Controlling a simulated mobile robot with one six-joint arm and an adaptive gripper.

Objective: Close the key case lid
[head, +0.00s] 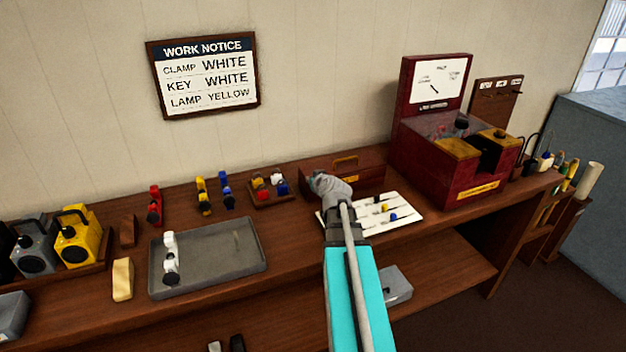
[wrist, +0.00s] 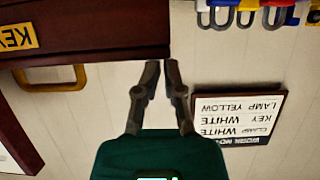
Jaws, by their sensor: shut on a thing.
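The key case (head: 372,179) is a dark brown wooden box with a brass handle and a yellow label, at the back of the bench behind my arm. In the wrist view, which is upside down, its brown edge (wrist: 90,50) fills the top left, with a "KEY" label. My gripper (head: 318,181) is at the left end of the case. In the wrist view my gripper's fingertips (wrist: 161,66) are close together at the brown edge, shut on what looks like the key case lid. The exact contact is hidden, and I cannot tell the lid's angle.
A white board (head: 400,222) with several coloured-headed keys lies in front of the case. A red lever box (head: 458,190) stands to the right. The work notice (head: 205,75) hangs above.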

